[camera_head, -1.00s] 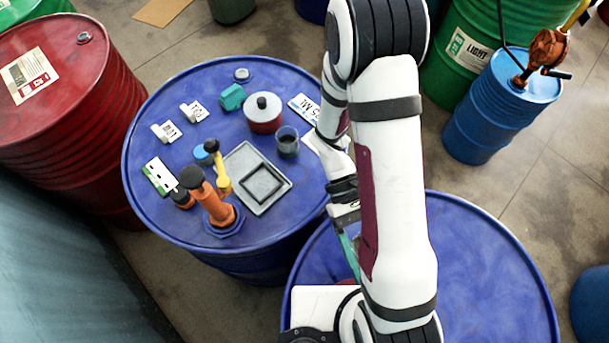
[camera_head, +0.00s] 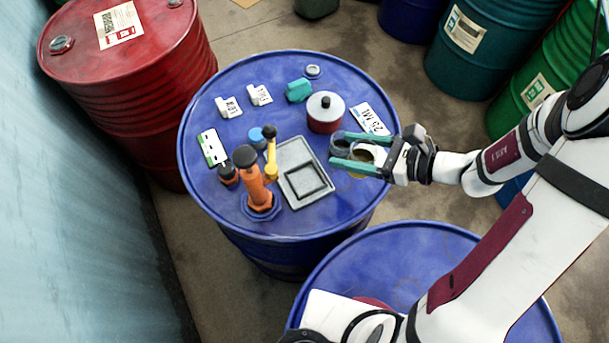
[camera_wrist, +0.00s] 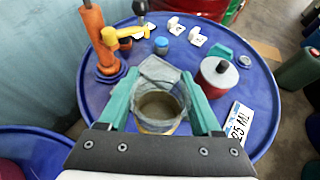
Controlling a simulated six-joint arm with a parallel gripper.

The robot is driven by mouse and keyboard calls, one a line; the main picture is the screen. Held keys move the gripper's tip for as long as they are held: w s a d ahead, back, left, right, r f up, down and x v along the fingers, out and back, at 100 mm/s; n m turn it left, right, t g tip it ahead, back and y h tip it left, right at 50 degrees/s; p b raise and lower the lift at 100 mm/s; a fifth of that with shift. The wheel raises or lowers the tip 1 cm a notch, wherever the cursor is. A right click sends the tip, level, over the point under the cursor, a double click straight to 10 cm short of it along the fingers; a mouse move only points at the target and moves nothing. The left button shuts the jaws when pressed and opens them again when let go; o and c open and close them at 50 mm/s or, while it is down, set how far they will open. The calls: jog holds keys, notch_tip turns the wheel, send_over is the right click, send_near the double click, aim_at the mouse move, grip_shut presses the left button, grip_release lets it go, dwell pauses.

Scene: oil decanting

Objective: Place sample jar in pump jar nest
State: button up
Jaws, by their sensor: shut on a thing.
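The sample jar (camera_wrist: 160,105) is a clear, open-topped jar with brownish contents. My gripper's teal fingers (camera_wrist: 163,88) are shut on it from both sides in the wrist view. In the head view, my gripper (camera_head: 335,150) reaches in from the right at the drum's right side, its fingers along the jar (camera_head: 368,155). A dark round shape (camera_head: 343,146) shows between the fingertips; I cannot tell whether it is part of the same jar. The orange hand pump (camera_head: 255,186) has a yellow arm. A grey tray (camera_head: 292,150) with a square recess lies beside it. I cannot tell which part is the nest.
A red pot with a pale lid (camera_head: 325,108) and a "25 ML" card (camera_head: 368,118) are close behind my gripper. White label blocks (camera_head: 230,107), a teal block (camera_head: 298,90) and a green-striped card (camera_head: 212,148) lie farther left on the blue drum top (camera_head: 235,85).

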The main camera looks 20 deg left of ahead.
jog(key=a+f, duration=0.2)
jog(key=a, duration=0.1)
jog(key=a+f, duration=0.2)
jog(key=a, duration=0.2)
jog(key=s+a+f, duration=0.1)
jog(key=a+f, duration=0.1)
jog(key=a, duration=0.1)
jog(key=shift+a+f, duration=0.25)
jog(key=shift+a, duration=0.05)
jog(key=shift+a+f, duration=0.15)
jog(key=shift+f, duration=0.95)
jog(key=shift+a+f, duration=0.1)
jog(key=shift+f, duration=0.95)
jog(key=o, duration=1.5)
jog(key=shift+f, duration=0.1)
